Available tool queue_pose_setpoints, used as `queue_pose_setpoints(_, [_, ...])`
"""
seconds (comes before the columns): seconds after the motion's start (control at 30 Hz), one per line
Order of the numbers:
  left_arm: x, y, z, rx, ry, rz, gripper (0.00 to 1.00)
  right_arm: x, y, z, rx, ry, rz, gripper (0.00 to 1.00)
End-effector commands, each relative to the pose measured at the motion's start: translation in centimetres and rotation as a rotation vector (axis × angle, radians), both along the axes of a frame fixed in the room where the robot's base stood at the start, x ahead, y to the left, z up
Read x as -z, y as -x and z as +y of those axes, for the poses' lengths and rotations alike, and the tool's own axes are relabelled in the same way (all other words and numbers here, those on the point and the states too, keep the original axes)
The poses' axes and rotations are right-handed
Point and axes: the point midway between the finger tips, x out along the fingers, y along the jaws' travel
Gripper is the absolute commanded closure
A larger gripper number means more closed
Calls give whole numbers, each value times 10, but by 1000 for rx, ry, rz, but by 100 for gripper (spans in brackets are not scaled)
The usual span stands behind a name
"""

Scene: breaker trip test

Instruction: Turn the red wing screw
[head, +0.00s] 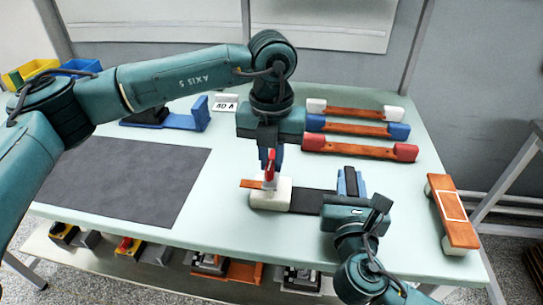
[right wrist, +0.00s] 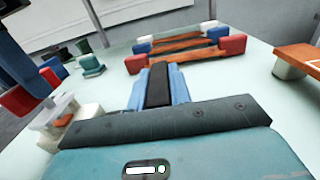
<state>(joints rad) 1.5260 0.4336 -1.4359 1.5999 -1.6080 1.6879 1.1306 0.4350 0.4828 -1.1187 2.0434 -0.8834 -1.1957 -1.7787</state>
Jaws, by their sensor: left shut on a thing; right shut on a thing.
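The red wing screw (head: 270,166) stands upright over a white block (head: 262,196) on the table. My left gripper (head: 271,158) points down from above and is shut on the screw, hiding part of it. An orange piece (head: 252,184) sticks out left at its foot. A flat black bar (head: 305,201) runs right from the white block towards my right gripper (head: 351,174). That gripper's blue fingers are shut on a black part, which shows between them in the right wrist view (right wrist: 159,85). The red screw also shows there at the left (right wrist: 20,102).
Orange bars with white (head: 350,111), blue (head: 350,127) and red (head: 360,148) ends lie behind. An orange-topped piece (head: 452,205) lies at the right edge. A dark mat (head: 125,190) covers the left. Boxed parts (head: 208,262) sit on the shelf below.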

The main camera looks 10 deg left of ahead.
Motion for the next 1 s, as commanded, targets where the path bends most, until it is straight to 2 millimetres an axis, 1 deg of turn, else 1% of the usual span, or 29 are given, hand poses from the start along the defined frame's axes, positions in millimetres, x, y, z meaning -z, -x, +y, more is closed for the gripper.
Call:
queue_pose_setpoints(0.27, [-1, 0, 0, 193, 0, -1, 100, 0, 0, 0, 0, 0, 1, 100])
queue_pose_setpoints(1.0, [0, -1, 1, 894, -1, -1, 100, 0, 0, 0, 0, 1, 1, 100])
